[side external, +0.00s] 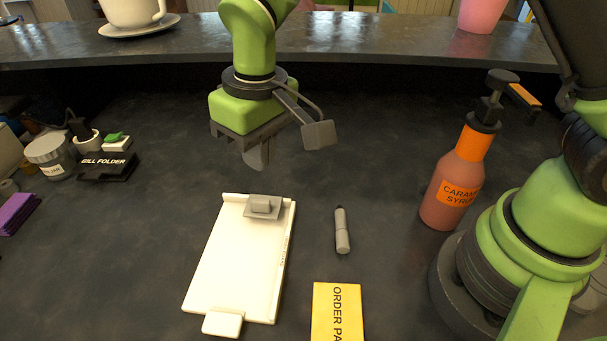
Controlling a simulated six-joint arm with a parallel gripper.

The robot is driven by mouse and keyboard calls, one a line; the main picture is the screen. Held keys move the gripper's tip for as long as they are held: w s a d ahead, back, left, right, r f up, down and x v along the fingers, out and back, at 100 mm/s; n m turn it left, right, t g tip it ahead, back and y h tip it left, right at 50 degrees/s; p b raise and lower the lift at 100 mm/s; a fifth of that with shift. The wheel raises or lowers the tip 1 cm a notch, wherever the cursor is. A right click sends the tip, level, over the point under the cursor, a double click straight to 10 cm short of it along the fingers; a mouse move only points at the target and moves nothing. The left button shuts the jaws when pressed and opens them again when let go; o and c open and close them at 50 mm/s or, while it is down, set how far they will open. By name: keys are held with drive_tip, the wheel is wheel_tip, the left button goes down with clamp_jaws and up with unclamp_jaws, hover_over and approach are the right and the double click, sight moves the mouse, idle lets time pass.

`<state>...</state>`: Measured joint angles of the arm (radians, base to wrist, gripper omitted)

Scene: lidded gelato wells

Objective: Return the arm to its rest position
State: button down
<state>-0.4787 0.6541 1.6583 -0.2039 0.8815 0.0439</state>
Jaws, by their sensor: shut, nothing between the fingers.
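My gripper (258,157) hangs from the green arm at upper middle. Its fingers are shut and empty, pointing down above the dark counter (385,150), apart from everything on it. A grey bracket with a flat plate sticks out on its right side. Below and in front of it lies a white flat board (235,265) with a grey raised piece (263,207) at its far end and a white tab (222,324) at its near end. No gelato wells are recognisable in this view.
A grey marker (342,232) and yellow order pad (337,312) lie right of the board. A caramel syrup bottle (454,188) stands near my base. A bill folder (107,167) and jar (51,158) are left. A raised ledge (400,45) with a white cup (132,12) runs behind.

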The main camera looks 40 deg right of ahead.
drive_tip(key=s+d+r+m+t+y, duration=0.1)
drive_tip(key=s+d+r+m+t, duration=0.1)
drive_tip(key=s+d+r, duration=0.5)
drive_tip(key=s+d+r+m+t+y, duration=0.1)
drive_tip(key=s+d+r+m+t, duration=0.2)
drive_tip(key=r, duration=0.5)
drive_tip(key=s+d+m+t, duration=0.1)
drive_tip(key=s+d, duration=0.3)
drive_tip(key=s, duration=0.3)
drive_tip(key=shift+r+t+h, duration=0.3)
